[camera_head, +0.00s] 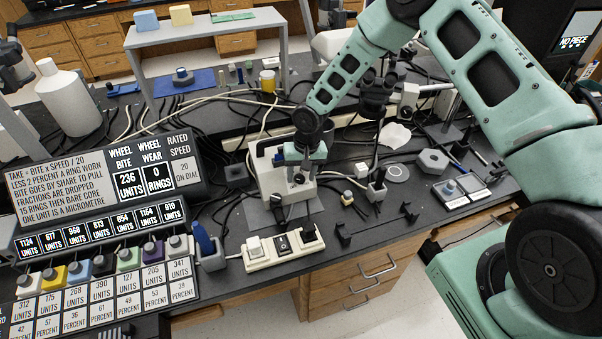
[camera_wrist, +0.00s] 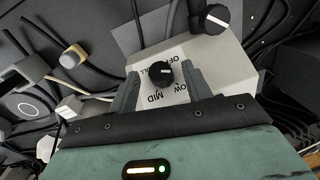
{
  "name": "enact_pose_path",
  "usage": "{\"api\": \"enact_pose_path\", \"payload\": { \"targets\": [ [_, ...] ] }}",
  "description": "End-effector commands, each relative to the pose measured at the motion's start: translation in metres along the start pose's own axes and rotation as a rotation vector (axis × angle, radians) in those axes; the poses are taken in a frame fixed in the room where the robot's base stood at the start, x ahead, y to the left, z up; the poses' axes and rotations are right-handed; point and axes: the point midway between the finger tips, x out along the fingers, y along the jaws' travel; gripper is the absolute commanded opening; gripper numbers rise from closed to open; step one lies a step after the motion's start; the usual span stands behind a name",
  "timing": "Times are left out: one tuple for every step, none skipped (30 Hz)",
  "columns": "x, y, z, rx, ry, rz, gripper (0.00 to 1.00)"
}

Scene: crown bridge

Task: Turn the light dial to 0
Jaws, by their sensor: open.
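A pale control box (camera_head: 270,176) stands near the middle of the bench. In the wrist view the box (camera_wrist: 208,55) carries a black dial (camera_wrist: 160,72) with a white pointer line, and lettering around it that reads partly as OFF, MID and LOW. A second black knob (camera_wrist: 215,18) with a white line sits beyond it. I cannot tell which of the two is the light dial, and I see no 0 mark. My gripper (camera_head: 300,168) is over the box, pointing down. In the wrist view its open fingers (camera_wrist: 161,80) stand either side of the nearer dial; contact cannot be told.
A power strip (camera_head: 283,246) with a rocker switch lies in front of the box. A sign board (camera_head: 105,180) and a row of coloured blocks with dials are at left. Cables, a hex nut (camera_head: 433,161) and a black bracket (camera_head: 375,229) lie at right.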

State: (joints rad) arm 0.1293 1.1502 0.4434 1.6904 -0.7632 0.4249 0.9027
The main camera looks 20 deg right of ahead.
Motion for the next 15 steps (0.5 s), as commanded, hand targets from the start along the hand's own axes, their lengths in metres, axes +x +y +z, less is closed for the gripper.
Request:
{"api": "enact_pose_path", "payload": {
  "targets": [
    [0.0038,-0.0004,0.0008,0.0,-0.002,0.0,0.49],
    [0.0057,-0.0004,0.0008,0.0,-0.002,0.0,0.49],
    [0.0074,-0.0004,0.0006,0.0,-0.001,0.0,0.49],
    [0.0084,-0.0005,0.0004,0.0,0.0,0.0,0.49],
    [0.0091,-0.0004,0.0002,0.0,0.0,0.0,0.49],
    [0.0098,-0.0004,0.0001,0.0,0.001,0.0,0.49],
    [0.0101,-0.0004,0.0001,0.0,0.001,0.0,0.49],
    [0.0103,-0.0004,0.0001,0.0,0.001,0.0,0.49],
    [0.0103,-0.0003,0.0001,0.0,0.001,0.0,0.49],
    [0.0103,-0.0003,0.0001,0.0,0.001,0.0,0.49],
    [0.0103,-0.0003,0.0001,0.0,0.001,0.0,0.49],
    [0.0102,-0.0003,0.0001,0.0,0.001,0.0,0.49],
    [0.0102,-0.0003,0.0002,0.0,0.0,0.0,0.46],
    [0.0102,-0.0003,0.0002,0.0,0.0,0.0,0.38],
    [0.0102,-0.0002,0.0002,0.0,0.0,0.0,0.27]
  ]
}}
